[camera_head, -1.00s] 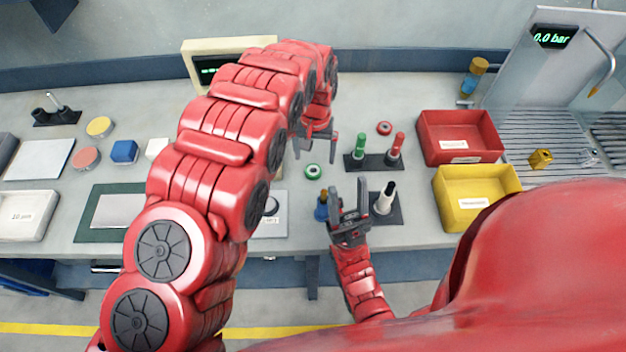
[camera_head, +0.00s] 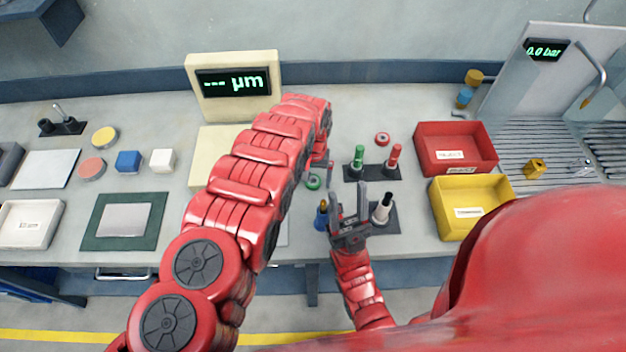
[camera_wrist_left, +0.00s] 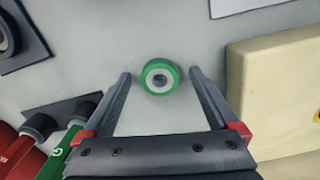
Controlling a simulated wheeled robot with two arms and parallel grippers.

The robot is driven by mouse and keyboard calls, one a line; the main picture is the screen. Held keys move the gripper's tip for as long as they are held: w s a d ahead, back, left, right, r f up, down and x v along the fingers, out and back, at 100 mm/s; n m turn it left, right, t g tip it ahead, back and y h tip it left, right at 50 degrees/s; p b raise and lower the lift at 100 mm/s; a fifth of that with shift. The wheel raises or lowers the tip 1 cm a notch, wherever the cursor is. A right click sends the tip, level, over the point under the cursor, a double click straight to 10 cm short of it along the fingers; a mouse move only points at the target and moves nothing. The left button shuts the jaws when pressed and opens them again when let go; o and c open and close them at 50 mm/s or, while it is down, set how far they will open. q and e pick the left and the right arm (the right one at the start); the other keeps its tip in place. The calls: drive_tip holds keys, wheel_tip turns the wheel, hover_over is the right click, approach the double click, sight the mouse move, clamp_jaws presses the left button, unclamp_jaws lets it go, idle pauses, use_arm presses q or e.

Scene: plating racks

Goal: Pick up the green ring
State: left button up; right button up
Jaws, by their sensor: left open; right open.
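The green ring (camera_head: 313,181) lies flat on the bench, partly covered by my left arm in the head view. In the left wrist view the green ring (camera_wrist_left: 160,77), with a pale inner band and dark centre, sits between the open fingertips of my left gripper (camera_wrist_left: 160,75). I cannot tell from these views how far above the bench the fingers are. In the head view the left gripper (camera_head: 323,166) is mostly hidden by its arm. My right gripper (camera_head: 348,200) is open and empty, near the blue post and the black-and-white post.
A rack with green and red posts (camera_head: 371,173) stands right of the ring, with a red ring (camera_head: 382,139) behind it. A black-and-white post (camera_head: 382,208) and a blue post (camera_head: 320,214) are near the right gripper. The gauge box (camera_head: 233,85) stands at the back. Red (camera_head: 425,150) and yellow bins (camera_head: 447,219) sit right.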

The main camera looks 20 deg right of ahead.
use_arm(q)
drive_tip(key=c, duration=1.3)
drive_tip(key=shift+r, duration=0.1)
